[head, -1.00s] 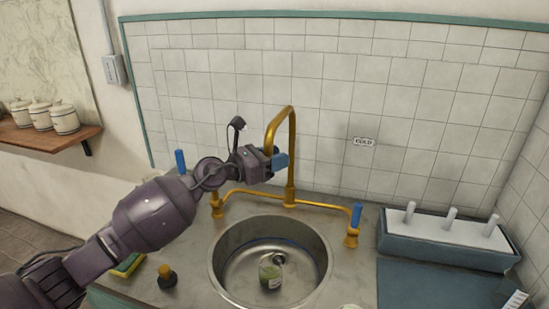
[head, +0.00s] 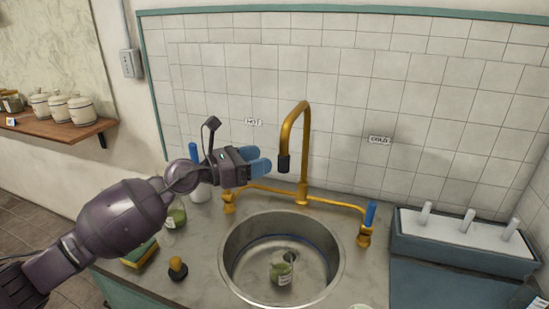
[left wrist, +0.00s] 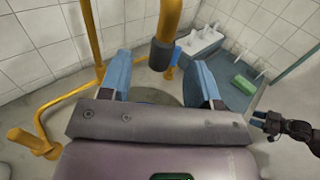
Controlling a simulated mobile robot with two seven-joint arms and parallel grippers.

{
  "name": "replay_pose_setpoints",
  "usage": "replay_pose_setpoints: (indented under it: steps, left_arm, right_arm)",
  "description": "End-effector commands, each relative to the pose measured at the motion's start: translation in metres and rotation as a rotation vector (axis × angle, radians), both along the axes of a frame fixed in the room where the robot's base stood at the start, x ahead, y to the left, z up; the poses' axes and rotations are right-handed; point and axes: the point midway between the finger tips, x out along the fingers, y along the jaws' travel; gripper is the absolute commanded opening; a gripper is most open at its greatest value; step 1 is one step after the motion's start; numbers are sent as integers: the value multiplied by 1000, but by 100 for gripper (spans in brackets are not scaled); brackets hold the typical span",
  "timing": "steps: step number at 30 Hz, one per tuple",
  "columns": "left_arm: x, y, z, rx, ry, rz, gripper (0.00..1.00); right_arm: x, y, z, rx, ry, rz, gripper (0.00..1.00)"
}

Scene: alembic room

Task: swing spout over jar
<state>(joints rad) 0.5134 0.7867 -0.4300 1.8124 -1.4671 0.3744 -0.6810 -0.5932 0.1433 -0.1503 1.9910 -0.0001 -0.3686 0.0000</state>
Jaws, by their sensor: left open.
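The brass gooseneck spout (head: 304,140) rises from the bridge tap behind the sink. Its dark tip (head: 283,163) hangs down toward the back of the basin. A small glass jar (head: 281,272) with green contents stands upright on the sink floor, nearer to me than the tip. My left gripper (head: 264,167) is open and empty, just left of the spout tip, with a small gap in the head view. In the left wrist view, the spout tip (left wrist: 160,55) shows between the blue fingers, seemingly beyond them. My right gripper (left wrist: 266,122) shows small there; its jaws are unclear.
Blue tap handles (head: 370,213) stand either side of the spout. A sponge (head: 140,253), a dark stopper (head: 177,268) and a green jar (head: 176,215) are left of the sink (head: 338,275). A blue-grey rack (head: 460,251) stands to the right.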

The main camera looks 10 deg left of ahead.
Motion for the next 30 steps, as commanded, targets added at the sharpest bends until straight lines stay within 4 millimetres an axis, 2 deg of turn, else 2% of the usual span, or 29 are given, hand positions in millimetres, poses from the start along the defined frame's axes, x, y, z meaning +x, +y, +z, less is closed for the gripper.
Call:
replay_pose_setpoints:
  steps: [3, 7, 23, 26, 30]
  left_arm:
    - [-8, 11, -2, 0, 1, 1, 57]
    - [-13, 16, 0, 1, -1, -1, 57]
    - [-15, 17, 0, -17, 5, 2, 57]
    - [-21, 14, -1, -111, 33, 15, 57]
    - [-38, 16, -6, -406, 131, 78, 57]
  right_arm:
    - [-4, -1, -7, 0, 12, -2, 43]
    - [-8, -1, -11, 0, 21, -5, 43]
    - [-5, -1, -6, 0, 9, -2, 43]
    - [-2, 0, -5, 0, 3, -2, 43]
    - [1, 0, -3, 0, -2, 0, 43]
